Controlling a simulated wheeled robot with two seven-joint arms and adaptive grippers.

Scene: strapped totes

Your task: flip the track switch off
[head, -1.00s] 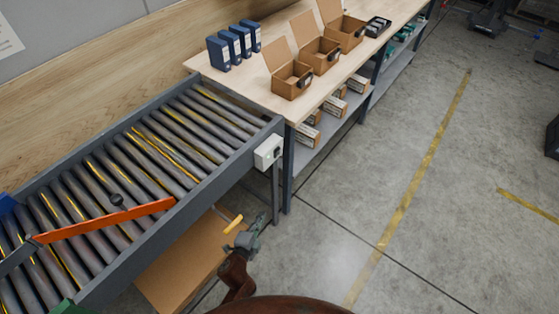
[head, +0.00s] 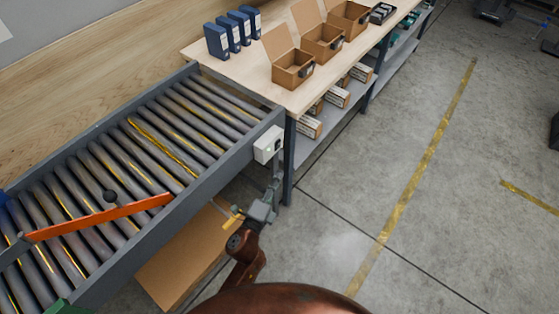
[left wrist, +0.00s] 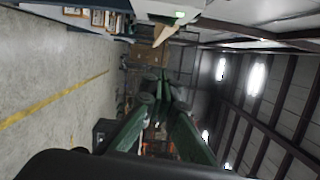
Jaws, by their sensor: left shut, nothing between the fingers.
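The track is a roller conveyor; its grey side rail (head: 180,212) runs up toward the workbench. A white switch box (head: 268,144) with a small green light is on the rail's outer side near the bench end. The box also shows at the top edge of the left wrist view (left wrist: 168,8), with a green light on it. The switch lever's position is too small to tell. My left gripper (head: 274,184) is shut and empty, below the box and apart from it. Its dark green fingers (left wrist: 160,88) fill the middle of the wrist view. My right gripper is out of view.
An orange bar (head: 100,217) lies across the rollers. The workbench (head: 225,72) beyond holds open cardboard boxes (head: 293,70) and blue binders (head: 216,41). A brown board (head: 185,260) lies below the conveyor. The floor to the right is mostly clear.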

